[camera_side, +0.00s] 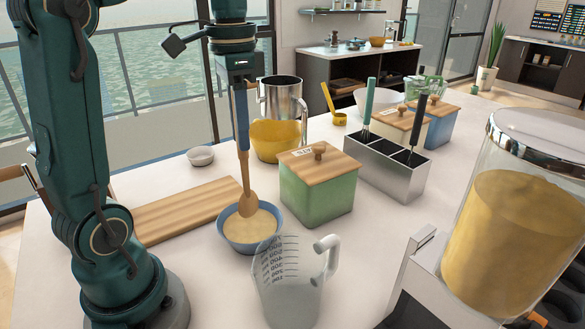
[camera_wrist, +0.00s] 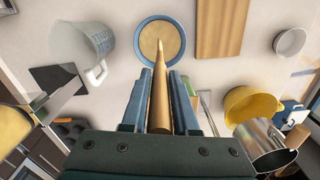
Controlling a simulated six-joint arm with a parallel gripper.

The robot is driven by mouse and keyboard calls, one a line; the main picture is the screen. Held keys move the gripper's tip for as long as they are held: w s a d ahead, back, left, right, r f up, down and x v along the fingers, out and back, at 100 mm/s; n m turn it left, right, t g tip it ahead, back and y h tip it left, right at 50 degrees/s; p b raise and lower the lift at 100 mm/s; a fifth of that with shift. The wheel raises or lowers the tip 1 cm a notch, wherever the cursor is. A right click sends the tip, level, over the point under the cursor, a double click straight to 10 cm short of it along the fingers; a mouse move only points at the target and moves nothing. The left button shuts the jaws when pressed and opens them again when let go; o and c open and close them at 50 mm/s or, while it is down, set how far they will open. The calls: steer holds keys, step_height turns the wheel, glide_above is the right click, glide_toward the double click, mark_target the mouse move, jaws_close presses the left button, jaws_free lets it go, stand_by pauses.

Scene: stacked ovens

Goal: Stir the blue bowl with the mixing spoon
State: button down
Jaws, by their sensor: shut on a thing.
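The blue bowl (camera_side: 254,243) stands on the white counter and holds a pale tan mixture. It also shows in the wrist view (camera_wrist: 139,42). The wooden mixing spoon (camera_side: 245,172) hangs nearly upright from my gripper (camera_side: 240,112), with its head low at the bowl, over or in the mixture. I cannot tell how deep the head sits. In the wrist view my gripper (camera_wrist: 160,88) is shut around the spoon handle (camera_wrist: 160,100), whose far end overlaps the bowl's middle.
A clear measuring jug (camera_side: 285,285) stands close in front of the bowl. A green wooden-lidded box (camera_side: 318,192) is just right of it. A cutting board (camera_side: 180,212) lies to the left. A yellow bowl (camera_side: 275,139), a small white bowl (camera_side: 201,156) and a metal utensil holder (camera_side: 388,170) stand farther back.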

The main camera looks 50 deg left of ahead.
steer(key=shift+r, duration=0.3)
step_height(320, 180, up, 5)
steer(key=shift+f, duration=0.1)
stand_by(0.6)
stand_by(0.4)
